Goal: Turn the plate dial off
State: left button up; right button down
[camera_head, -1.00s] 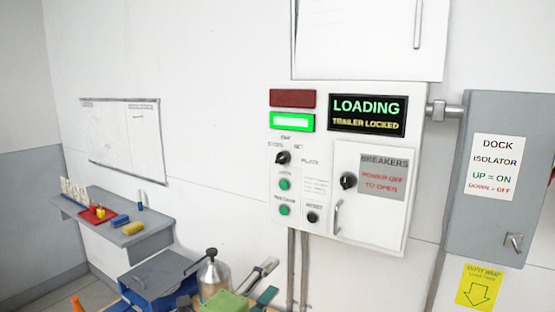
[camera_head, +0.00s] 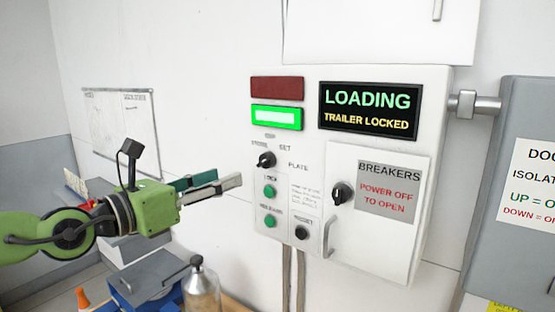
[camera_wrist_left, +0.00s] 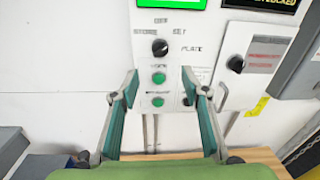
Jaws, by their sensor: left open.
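The plate dial (camera_head: 266,160) is a black knob on the left part of the white control box (camera_head: 300,255), under a lit green lamp and beside the word PLATE. It also shows in the left wrist view (camera_wrist_left: 160,47), above and between my fingers. My left gripper (camera_head: 230,182) is open and empty, left of the box and a little lower than the dial, with its fingers toward the box. In the left wrist view its two fingers (camera_wrist_left: 160,84) stand apart with the panel beyond them. My right gripper is not in view.
Below the dial are two green buttons (camera_head: 270,191) and a black knob (camera_head: 301,233). A breaker door (camera_head: 385,235) with its own knob (camera_head: 342,193) and handle is to the right. A grey isolator box (camera_head: 485,220) stands farther right. A bottle (camera_head: 201,292) is below my gripper.

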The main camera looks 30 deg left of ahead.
pick_arm(q)
jog(key=s, duration=0.1)
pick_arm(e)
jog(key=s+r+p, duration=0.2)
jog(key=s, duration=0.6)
pick_arm(q)
jog(key=p, duration=0.3)
send_near(261, 161)
jog(key=w, duration=0.6)
jog(key=shift+w+d+f+p, duration=0.15)
jog(key=shift+d+p, duration=0.2)
jog(key=shift+d, duration=0.05)
jog(key=shift+w+d+p, duration=0.2)
jog(key=shift+w+p, duration=0.2)
jog(key=shift+w, duration=1.2)
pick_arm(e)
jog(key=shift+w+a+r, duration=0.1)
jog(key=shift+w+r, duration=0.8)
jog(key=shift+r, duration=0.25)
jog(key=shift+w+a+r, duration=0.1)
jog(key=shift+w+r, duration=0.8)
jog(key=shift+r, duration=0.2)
pick_arm(q)
jog(key=shift+s, duration=0.1)
jog(key=c, duration=1.1)
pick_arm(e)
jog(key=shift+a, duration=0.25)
